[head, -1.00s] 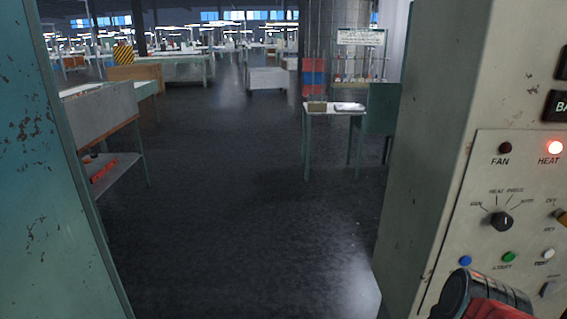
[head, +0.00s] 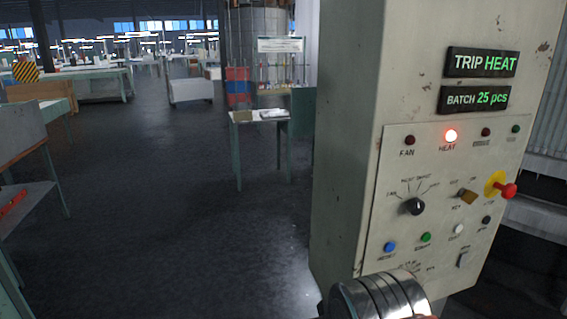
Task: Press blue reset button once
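The blue reset button (head: 390,247) is at the lower left of the control panel (head: 372,215) in the head view, with a "RESET" label under it. The panel is on a tall pale, chipped cabinet (head: 345,150). The HEAT lamp (head: 451,135) glows red, and a sign (head: 481,62) reads "TRIP HEAT". A rounded metal part of my arm shows at the bottom edge, below the blue button in the picture. My gripper's fingers are not visible. I cannot tell how far the arm is from the panel.
A green button (head: 426,237) and a white button (head: 459,229) sit right of the blue one. A black knob (head: 415,206) is above, and a red mushroom button (head: 508,190) projects at the right. Open dark floor (head: 150,200) lies left of the cabinet.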

